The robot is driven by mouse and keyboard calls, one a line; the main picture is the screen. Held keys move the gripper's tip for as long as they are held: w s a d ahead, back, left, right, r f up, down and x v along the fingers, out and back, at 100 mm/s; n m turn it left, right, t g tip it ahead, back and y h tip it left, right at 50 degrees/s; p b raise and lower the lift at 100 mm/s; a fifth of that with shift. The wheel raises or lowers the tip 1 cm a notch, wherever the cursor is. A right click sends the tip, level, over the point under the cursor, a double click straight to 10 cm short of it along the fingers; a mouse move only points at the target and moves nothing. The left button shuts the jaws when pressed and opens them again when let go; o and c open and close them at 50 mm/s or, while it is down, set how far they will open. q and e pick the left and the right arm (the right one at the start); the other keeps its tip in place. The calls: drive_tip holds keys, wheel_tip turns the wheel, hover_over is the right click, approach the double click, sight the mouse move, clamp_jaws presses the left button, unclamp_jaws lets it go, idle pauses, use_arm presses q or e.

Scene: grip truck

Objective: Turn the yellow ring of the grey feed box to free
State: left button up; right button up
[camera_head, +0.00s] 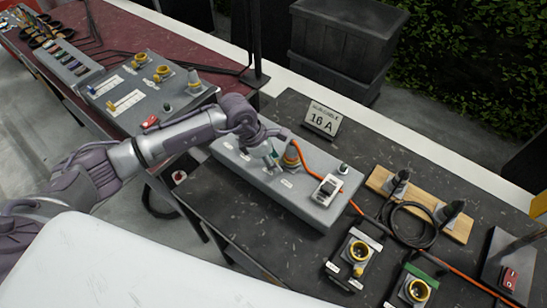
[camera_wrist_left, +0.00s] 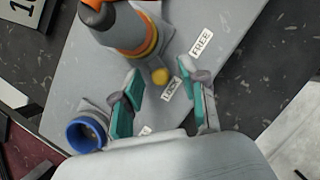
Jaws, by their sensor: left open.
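The grey feed box (camera_head: 318,214) lies on the dark table in the head view. A grey plug with an orange cable stands in its socket, with the yellow ring (camera_head: 291,161) around the plug's base. In the left wrist view the ring (camera_wrist_left: 150,45) has a round yellow knob (camera_wrist_left: 160,76) beside the LOCK label (camera_wrist_left: 170,89). The FREE label (camera_wrist_left: 201,43) is farther up and right. My left gripper (camera_head: 272,160) is open, its teal fingertips (camera_wrist_left: 160,74) on either side of the knob. Contact cannot be told. My right gripper is not in view.
The orange cable (camera_head: 310,165) runs from the plug to the right. A white-framed switch (camera_head: 327,189) sits on the box. A blue socket (camera_wrist_left: 86,134) is close to the left finger. A "16 A" sign (camera_head: 322,119) stands behind the box.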

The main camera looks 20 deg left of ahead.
use_arm(q)
clamp_jaws()
drive_tip(key=shift+s+d, duration=0.1)
drive_tip(key=n, duration=0.1)
drive_tip(key=d+n+t+b, duration=0.1)
drive_tip(key=shift+s+n+y, duration=0.3)
drive_tip(key=shift+s+n, duration=0.05)
drive_tip(key=shift+n, duration=0.05)
drive_tip(key=n+b, duration=0.1)
drive_tip(key=d+n, duration=0.1)
drive_tip(key=shift+s+d+f+n+t+y+b, duration=0.1)
drive_tip(key=shift+s+n+t+y+b, duration=0.2)
drive_tip(key=shift+t+b, duration=0.1)
drive_tip(key=d+n+y+b, duration=0.1)
drive_tip(key=n, duration=0.2)
drive_tip(key=shift+s+d+b, duration=0.1)
drive_tip(key=shift+d+b, duration=0.1)
drive_tip(key=shift+b, duration=0.2)
drive_tip(key=shift+d+n+t+y+b, duration=0.3)
drive_tip(key=shift+n+b, duration=0.2)
drive_tip(key=shift+n, duration=0.2)
drive_tip(key=shift+r, duration=0.2)
